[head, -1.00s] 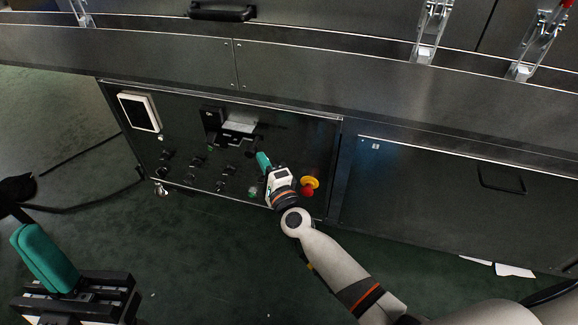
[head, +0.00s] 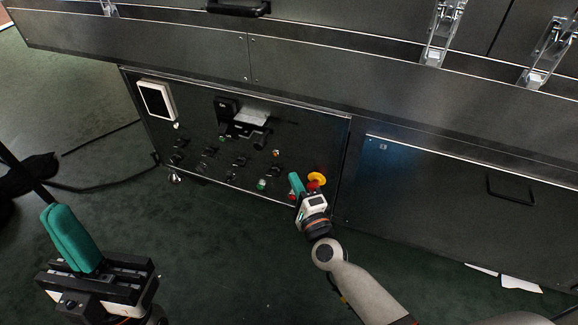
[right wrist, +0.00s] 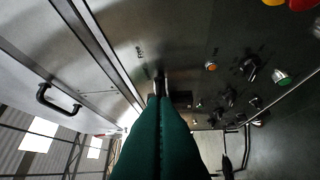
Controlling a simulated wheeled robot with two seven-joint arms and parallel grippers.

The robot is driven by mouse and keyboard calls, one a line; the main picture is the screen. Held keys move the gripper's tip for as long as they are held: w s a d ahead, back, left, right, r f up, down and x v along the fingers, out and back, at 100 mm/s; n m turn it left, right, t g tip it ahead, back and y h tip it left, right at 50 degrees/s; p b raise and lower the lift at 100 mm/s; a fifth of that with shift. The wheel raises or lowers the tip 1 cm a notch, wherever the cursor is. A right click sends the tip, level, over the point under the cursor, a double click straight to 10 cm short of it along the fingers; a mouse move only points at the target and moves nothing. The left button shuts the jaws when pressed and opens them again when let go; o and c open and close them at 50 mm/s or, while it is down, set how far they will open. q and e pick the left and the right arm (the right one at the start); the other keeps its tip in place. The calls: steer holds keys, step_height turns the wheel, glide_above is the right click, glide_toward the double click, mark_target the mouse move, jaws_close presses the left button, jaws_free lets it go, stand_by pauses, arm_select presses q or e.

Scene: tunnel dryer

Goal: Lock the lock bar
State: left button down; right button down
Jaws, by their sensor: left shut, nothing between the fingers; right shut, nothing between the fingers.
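The lock assembly (head: 252,116) is on the dark control panel in the head view. It has a light metal plate with black blocks and a black bar-like part (head: 262,138) below it. I cannot tell which part is the lock bar or how it is set. My right gripper (head: 293,177) is shut and empty, below and right of the assembly and apart from it, near the panel's lower buttons. In the right wrist view its green fingers (right wrist: 160,100) are pressed together, with a small dark part beyond the tips. My left gripper (head: 54,209) is shut and empty, low at the left.
A yellow-and-red emergency stop (head: 316,180) sits beside the right gripper. Several black knobs and a green button (head: 261,184) line the panel. A white-framed screen (head: 157,100) is at its left. Clear latches (head: 440,30) stand above. A cabinet door with a handle (head: 508,187) is at right.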

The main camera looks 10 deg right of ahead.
steer(key=shift+s+d+f, duration=0.1)
steer(key=shift+s+d, duration=0.05)
steer(key=shift+s, duration=0.55)
steer(key=shift+s+d+f, duration=0.1)
steer(key=shift+s, duration=0.55)
steer(key=shift+r, duration=0.1)
